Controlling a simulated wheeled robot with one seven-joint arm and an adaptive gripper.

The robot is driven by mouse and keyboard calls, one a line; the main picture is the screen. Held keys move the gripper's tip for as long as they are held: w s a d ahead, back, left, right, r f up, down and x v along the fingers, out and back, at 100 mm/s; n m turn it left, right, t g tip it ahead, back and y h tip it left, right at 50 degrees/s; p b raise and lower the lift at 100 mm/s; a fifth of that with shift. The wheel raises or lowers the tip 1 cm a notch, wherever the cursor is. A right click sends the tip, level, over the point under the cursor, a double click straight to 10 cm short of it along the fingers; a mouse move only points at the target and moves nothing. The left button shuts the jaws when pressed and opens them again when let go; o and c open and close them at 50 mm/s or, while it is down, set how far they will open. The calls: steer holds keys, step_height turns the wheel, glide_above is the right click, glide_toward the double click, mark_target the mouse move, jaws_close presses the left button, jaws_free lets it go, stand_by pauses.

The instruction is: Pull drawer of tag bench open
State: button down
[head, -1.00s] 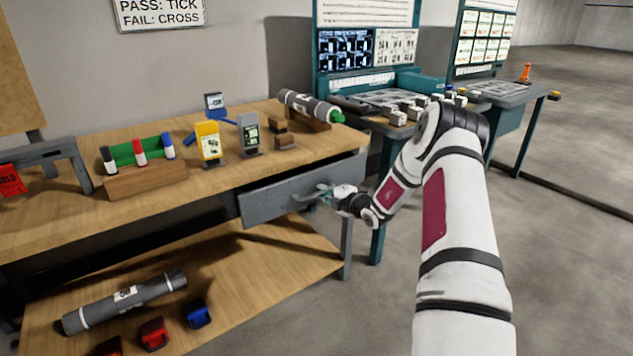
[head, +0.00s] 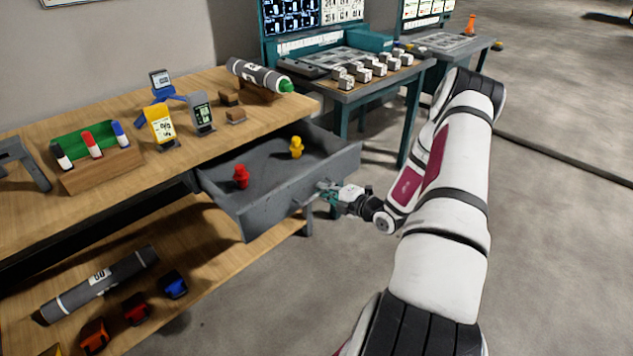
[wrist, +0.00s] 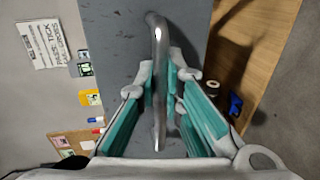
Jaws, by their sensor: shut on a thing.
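The grey drawer (head: 262,219) of the wooden tag bench (head: 195,85) stands pulled well out, with its inside showing. A red piece (head: 241,176) and a yellow piece (head: 296,147) stand in it. My gripper (head: 326,190) is at the drawer's front face, shut on the handle. In the wrist view the metal bar handle (wrist: 158,60) runs between the teal-padded fingers of my gripper (wrist: 165,90), in front of the grey drawer face (wrist: 105,25).
On the bench top are a marker rack (head: 100,165), small devices and a grey roll (head: 258,75). The lower shelf holds another roll (head: 100,285) and several coloured blocks. A teal workstation (head: 345,95) stands behind. The floor (head: 560,260) at right is clear.

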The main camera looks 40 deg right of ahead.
steer(key=shift+s, duration=0.35)
steer(key=c, duration=2)
jaws_free()
steer(key=shift+o, duration=0.2)
steer(key=v, duration=1.2)
